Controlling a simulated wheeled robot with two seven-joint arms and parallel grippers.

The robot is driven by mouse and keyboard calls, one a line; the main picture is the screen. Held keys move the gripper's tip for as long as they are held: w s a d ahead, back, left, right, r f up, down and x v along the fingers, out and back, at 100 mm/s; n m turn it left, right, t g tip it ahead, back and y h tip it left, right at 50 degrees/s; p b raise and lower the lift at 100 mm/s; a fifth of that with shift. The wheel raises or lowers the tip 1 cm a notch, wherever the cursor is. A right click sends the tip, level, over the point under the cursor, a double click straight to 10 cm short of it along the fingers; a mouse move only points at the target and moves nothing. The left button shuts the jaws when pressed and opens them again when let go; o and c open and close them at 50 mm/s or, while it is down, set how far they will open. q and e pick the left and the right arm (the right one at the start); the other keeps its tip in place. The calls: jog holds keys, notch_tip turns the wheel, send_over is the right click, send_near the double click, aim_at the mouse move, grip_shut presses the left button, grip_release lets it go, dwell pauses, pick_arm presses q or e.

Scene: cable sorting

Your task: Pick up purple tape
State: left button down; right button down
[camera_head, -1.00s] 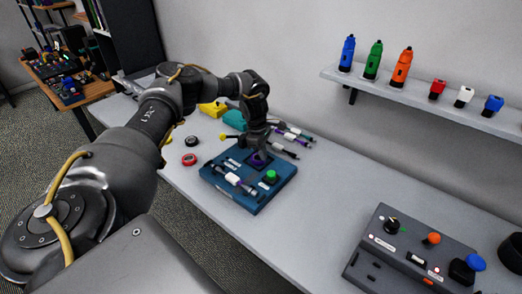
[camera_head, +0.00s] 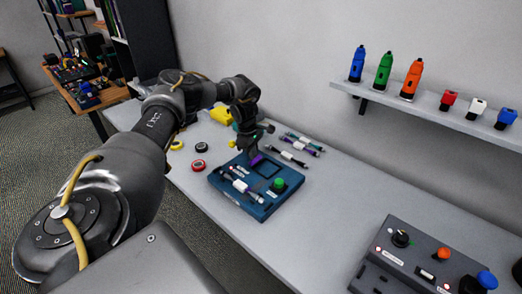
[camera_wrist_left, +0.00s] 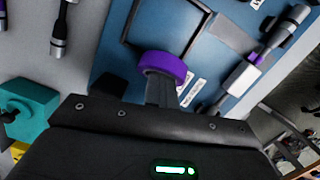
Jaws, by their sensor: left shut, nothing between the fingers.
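The purple tape (camera_head: 256,159) is at the tip of my left gripper (camera_head: 249,153), over the far-left part of the blue board (camera_head: 249,205). In the left wrist view the purple tape (camera_wrist_left: 166,65) is a tilted ring at the ends of the shut fingers (camera_wrist_left: 160,92). Whether the fingers pass through the ring or only touch it is unclear. The black square outline (camera_head: 267,169) on the board is beside the tape and looks empty. The tape's exact height above the board cannot be told. My right gripper is out of view.
The board carries a cable (camera_head: 240,186) and a green button (camera_head: 279,183). Red tape (camera_head: 199,165), black tape (camera_head: 201,147) and yellow tape (camera_head: 177,145) lie to its left. Several cables lie behind it. A control box (camera_head: 430,262) stands at right; the table between is clear.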

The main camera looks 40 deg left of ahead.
pick_arm(q)
jog(key=shift+s+a+f, duration=0.45)
jog(key=shift+a+f, duration=0.05)
jog(key=shift+a, duration=0.2)
jog(key=shift+w+d+r, duration=0.15)
jog(key=shift+d, duration=0.15)
jog(key=shift+w+d+r, duration=0.15)
jog(key=shift+r, duration=0.05)
jog(key=shift+w+r+p, duration=0.3)
jog(key=shift+r+p, duration=0.15)
jog(key=shift+p, duration=0.55)
jog(key=shift+s+a+r, duration=0.1)
jog(key=shift+a+r, duration=0.05)
jog(key=shift+a, duration=0.05)
notch_tip(320, 180, up, 10)
jog(key=a+b, duration=0.1)
jog(key=b, duration=0.1)
jog(key=shift+a, duration=0.3)
